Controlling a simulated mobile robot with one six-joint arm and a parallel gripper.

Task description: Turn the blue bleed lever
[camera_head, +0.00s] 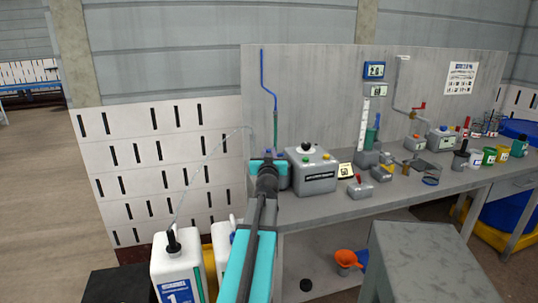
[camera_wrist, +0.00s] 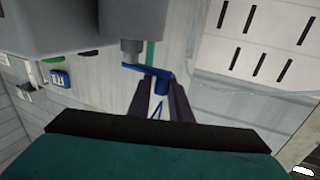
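The blue bleed lever (camera_wrist: 150,70) shows in the wrist view, just under a grey cylindrical fitting (camera_wrist: 131,48). Its blue end hangs between the two dark fingertips of my gripper (camera_wrist: 162,84). The fingers are apart, with a gap along their length. I cannot tell whether the tips press on the lever or only stand on both sides of it. In the head view my gripper (camera_head: 268,166) is at the left end of the bench, beside a grey box; it mostly hides the lever there, with only small blue bits showing near it.
The grey box (camera_head: 314,176) with buttons stands close to the right of my gripper. A blue and green pipe (camera_head: 263,78) runs up the back panel. The bench (camera_head: 330,205) holds tools and cups farther right. White jugs (camera_head: 180,262) stand below left, and a grey stand (camera_head: 425,255) is at front right.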

